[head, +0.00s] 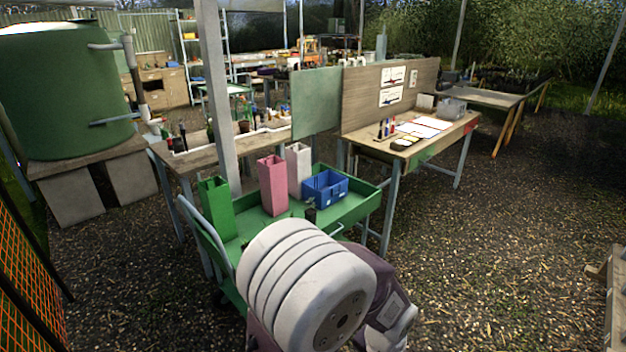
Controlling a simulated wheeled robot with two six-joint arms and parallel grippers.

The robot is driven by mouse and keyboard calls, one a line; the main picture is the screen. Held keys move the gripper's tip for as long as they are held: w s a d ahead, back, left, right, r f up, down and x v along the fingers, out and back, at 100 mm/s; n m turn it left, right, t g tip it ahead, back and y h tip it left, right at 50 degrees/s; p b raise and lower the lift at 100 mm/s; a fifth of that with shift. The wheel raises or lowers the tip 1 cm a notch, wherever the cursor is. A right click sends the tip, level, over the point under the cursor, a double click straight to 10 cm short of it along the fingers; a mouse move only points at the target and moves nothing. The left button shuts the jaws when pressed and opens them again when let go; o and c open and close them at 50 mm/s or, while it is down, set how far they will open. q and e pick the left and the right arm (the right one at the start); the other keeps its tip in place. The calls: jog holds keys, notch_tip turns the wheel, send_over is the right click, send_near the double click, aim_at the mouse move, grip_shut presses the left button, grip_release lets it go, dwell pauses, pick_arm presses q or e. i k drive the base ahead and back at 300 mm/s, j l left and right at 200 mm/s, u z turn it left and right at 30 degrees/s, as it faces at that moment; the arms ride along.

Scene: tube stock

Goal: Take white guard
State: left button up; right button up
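The white guard (298,168) is a tall, narrow, square tube with an open top. It stands upright toward the back of a green cart (345,211), between a pink guard (272,186) and a blue crate (325,188). The pink guard stands in front of it to the left and a green guard (216,208) stands farther left. The lower part of the white guard is partly hidden by the pink guard and the crate. A large white arm part of mine covers the near side of the cart. Neither of my grippers can be made out.
A wooden workbench (440,140) with papers and bottles stands behind the cart to the right. Another bench and a grey post (217,90) stand behind it. A green tank (65,95) is at the left, orange mesh (25,285) at lower left.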

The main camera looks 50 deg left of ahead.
aim_at(299, 155)
jog(key=i+j+u, duration=0.1)
jog(key=j+u, duration=0.3)
jog(key=i+j+u, duration=0.1)
jog(key=j+u, duration=0.3)
jog(key=i+j+u, duration=0.15)
jog(key=u, duration=0.25)
jog(key=i+j+u, duration=0.2)
jog(key=u, duration=0.2)
jog(key=j, duration=0.1)
